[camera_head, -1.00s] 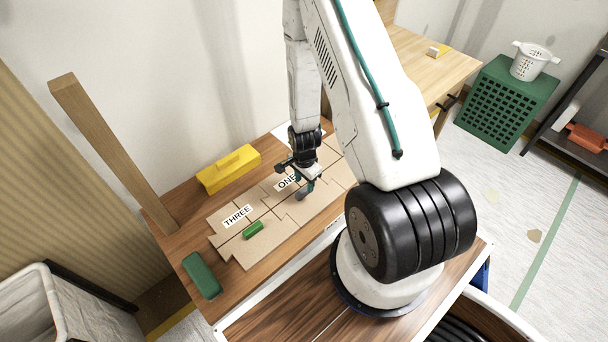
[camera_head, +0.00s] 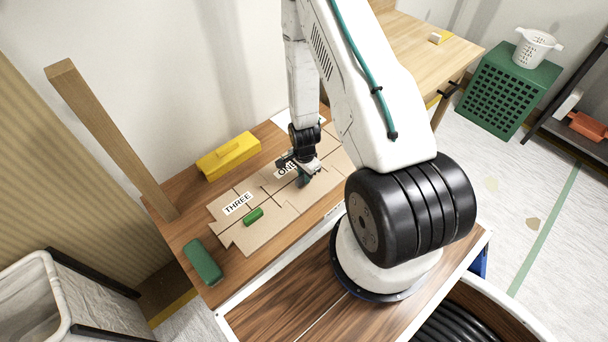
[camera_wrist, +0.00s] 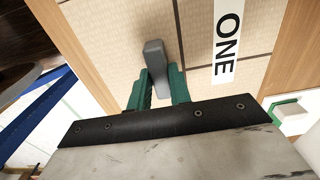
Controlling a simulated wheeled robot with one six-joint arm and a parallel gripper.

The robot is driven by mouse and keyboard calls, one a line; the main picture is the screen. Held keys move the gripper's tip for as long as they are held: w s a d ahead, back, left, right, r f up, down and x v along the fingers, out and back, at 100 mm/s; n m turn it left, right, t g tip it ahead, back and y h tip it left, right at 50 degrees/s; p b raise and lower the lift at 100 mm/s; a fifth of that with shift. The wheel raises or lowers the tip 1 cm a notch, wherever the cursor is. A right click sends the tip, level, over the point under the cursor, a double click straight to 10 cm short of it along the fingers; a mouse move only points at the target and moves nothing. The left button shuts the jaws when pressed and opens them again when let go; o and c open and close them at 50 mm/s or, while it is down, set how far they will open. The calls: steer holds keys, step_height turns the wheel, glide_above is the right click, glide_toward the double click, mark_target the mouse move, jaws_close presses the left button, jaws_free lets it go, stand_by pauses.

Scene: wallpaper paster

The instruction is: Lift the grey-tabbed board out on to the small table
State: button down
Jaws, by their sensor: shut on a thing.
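The grey-tabbed board (camera_wrist: 112,45) lies flat among interlocking tan boards on the wooden bench, beside the label reading ONE (camera_wrist: 228,45). Its upright grey tab (camera_wrist: 154,50) stands between my gripper's green fingers in the wrist view. My gripper (camera_wrist: 158,78) is shut on this tab; in the head view my gripper (camera_head: 303,179) is low over the boards and hides most of the tab. The board with the label THREE (camera_head: 238,203) and one with a green tab (camera_head: 253,216) lie to the left. A small light-wood table (camera_head: 415,40) stands at the upper right.
A yellow box (camera_head: 228,157) and a dark green block (camera_head: 203,262) lie on the bench (camera_head: 180,232) near the boards. A wooden post (camera_head: 112,140) rises at the left. A small yellow-and-white object (camera_head: 441,37) sits on the light table. A green crate (camera_head: 505,90) stands beyond it.

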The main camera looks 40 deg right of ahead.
steer(key=shift+r, duration=0.2)
steer(key=shift+r, duration=1.4)
steer(key=shift+r, duration=0.1)
steer(key=shift+r, duration=1.9)
